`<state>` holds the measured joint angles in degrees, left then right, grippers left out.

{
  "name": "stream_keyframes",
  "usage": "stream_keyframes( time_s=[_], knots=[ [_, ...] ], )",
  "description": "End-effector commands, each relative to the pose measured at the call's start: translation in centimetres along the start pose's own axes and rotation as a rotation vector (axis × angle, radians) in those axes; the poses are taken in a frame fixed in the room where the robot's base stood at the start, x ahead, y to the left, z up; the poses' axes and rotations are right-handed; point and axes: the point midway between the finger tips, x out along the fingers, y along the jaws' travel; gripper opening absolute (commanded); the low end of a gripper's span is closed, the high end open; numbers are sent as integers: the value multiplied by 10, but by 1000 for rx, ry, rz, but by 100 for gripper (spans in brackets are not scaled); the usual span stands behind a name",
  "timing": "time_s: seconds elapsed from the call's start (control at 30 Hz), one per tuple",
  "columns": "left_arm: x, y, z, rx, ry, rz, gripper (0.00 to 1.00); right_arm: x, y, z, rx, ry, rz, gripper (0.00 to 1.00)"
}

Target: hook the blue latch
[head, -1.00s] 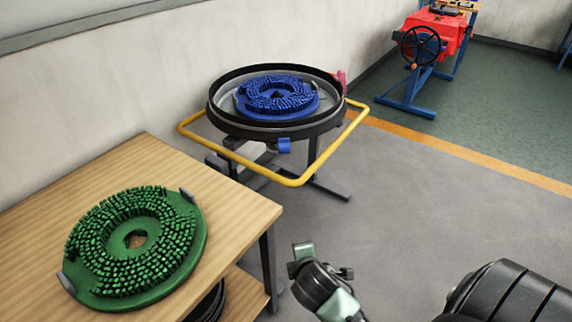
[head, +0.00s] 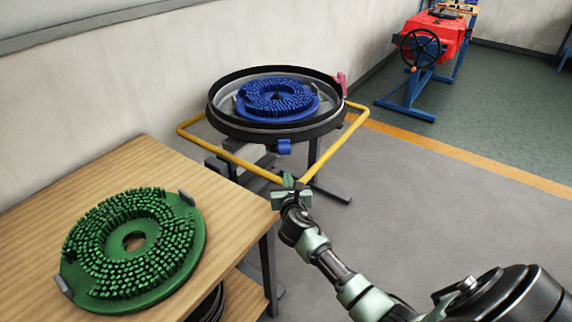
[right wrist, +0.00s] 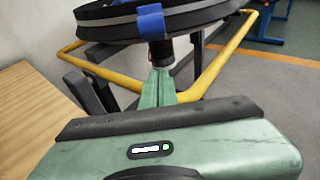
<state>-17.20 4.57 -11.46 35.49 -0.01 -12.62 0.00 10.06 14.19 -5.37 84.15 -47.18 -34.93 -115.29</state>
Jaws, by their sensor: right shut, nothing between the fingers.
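The blue latch (head: 284,147) is a small blue piece on the front rim of the round black tank (head: 232,128). In the right wrist view the latch (right wrist: 151,22) hangs over the front of the tank's rim, above my gripper's fingers. My right gripper (head: 289,182) is shut and empty, close to the front corner of the yellow rail, below the latch in the head view. In the right wrist view its fingers (right wrist: 160,80) point up the picture toward the latch; whether they touch anything is unclear. My left gripper is not in view.
A yellow rail (head: 222,153) runs around the tank on a dark stand. A blue brush (head: 277,97) lies in the tank. A pink piece (head: 342,82) is at its right rim. A wooden table (head: 140,160) with a green brush (head: 190,235) stands at left. Grey floor is clear at right.

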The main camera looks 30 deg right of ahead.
Motion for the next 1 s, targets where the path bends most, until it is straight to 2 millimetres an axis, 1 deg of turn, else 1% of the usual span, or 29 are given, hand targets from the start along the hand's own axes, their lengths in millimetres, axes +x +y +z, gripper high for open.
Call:
stream_keyframes(
  time_s=[0.03, 0.13, 0.2, 0.3, 0.4, 0.53, 0.87, 1.0],
  knots=[
    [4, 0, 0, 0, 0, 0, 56, 13, 0, -1, 2, 0, -2, 0],
    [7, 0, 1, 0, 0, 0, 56, 32, 1, -1, 4, 1, -1, 0],
    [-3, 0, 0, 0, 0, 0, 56, 33, 1, 17, 5, -2, 1, 0],
    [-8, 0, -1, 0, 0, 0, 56, 36, 1, 29, 4, -1, 1, 0],
    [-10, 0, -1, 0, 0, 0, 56, 38, 0, 35, 4, 1, 0, 0],
    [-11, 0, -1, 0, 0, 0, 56, 39, 0, 38, 2, 1, 0, 0],
    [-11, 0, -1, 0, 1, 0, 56, 39, 0, 39, 2, 2, 0, 0],
    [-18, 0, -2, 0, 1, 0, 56, 39, 0, 43, 2, 13, 1, 0]
  ],
)
